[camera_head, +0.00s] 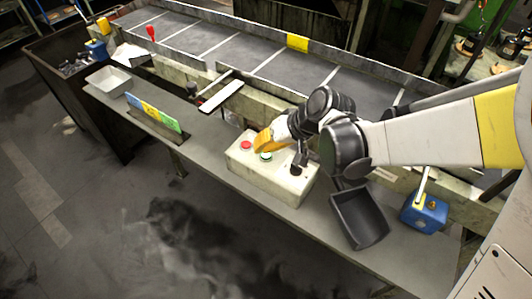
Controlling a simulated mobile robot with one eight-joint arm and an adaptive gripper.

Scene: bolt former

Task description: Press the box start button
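The control box (258,182) is a pale cream box on the narrow grey bench. On its top are a red button (246,145), a green button (266,156) and a dark knob or lever (298,165). No label is readable, so I cannot tell by marking which one is start. My gripper (264,146) comes from the right, with yellow-orange fingers just above and behind the green button. I cannot tell whether it touches the button. The fingertips are small and close to the box, so their opening is unclear. No held object is visible.
A black scoop-like tray (359,217) and a blue box (425,214) stand right of the control box. A coloured card stand (154,114) and a white tray (108,81) stand left. The grey conveyor bed (215,42) runs behind. Bench between card stand and box is clear.

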